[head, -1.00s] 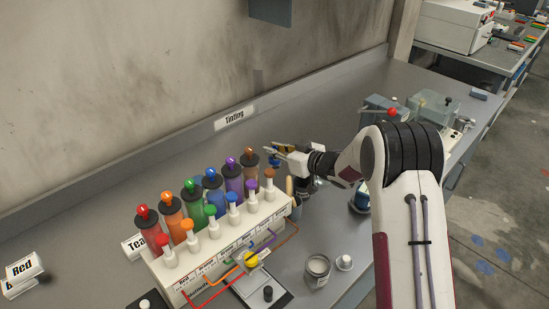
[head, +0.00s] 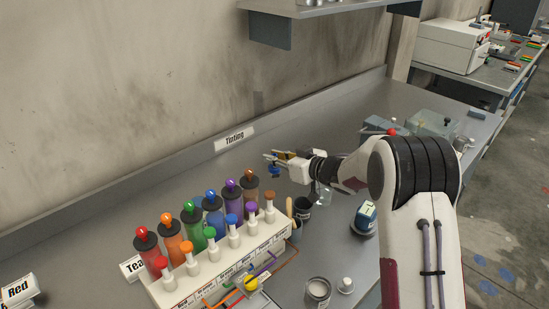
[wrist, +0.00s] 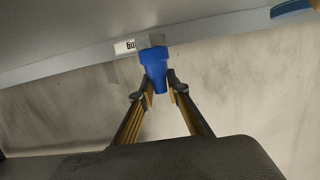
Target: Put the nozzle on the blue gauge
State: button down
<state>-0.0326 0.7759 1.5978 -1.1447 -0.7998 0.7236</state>
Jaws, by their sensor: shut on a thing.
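My gripper (head: 268,158) is shut on a small blue nozzle (head: 275,171), held above the bench behind the row of coloured cylinders. In the wrist view the nozzle (wrist: 155,66) sits between both fingertips, its wide grey-topped end pointing away from the narrower end at the fingers. A blue and white device (head: 366,216) stands on the bench right of my gripper; I cannot tell whether it is the blue gauge. Part of another blue thing (wrist: 292,9) shows at the wrist view's top right corner, too cut off to name.
A white rack (head: 215,272) with several coloured cylinders and nozzle-like tips stands front left. A dark cup (head: 303,210), an open tin (head: 318,290) and a white-capped piece (head: 346,285) stand near it. A shelf (head: 300,8) overhangs the back. Bench under the Tinting sign (head: 234,138) is clear.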

jog(key=shift+w+d, duration=0.1)
jog(key=shift+d, duration=0.4)
jog(key=s+d+r+m+t+h, duration=0.1)
jog(key=d+r, duration=0.2)
jog(key=d, duration=0.8)
jog(key=d+r+m+t+h, duration=0.1)
jog(key=d+r, duration=0.3)
jog(key=d, duration=0.7)
jog(key=w+d+v, duration=0.1)
jog(key=d+v, duration=0.1)
jog(key=v, duration=0.8)
jog(key=s+a+n+g+y, duration=0.2)
jog(key=s+a, duration=0.1)
jog(key=s, duration=0.2)
jog(key=shift+a+f+n+g, duration=0.3)
jog(key=shift+f, duration=0.1)
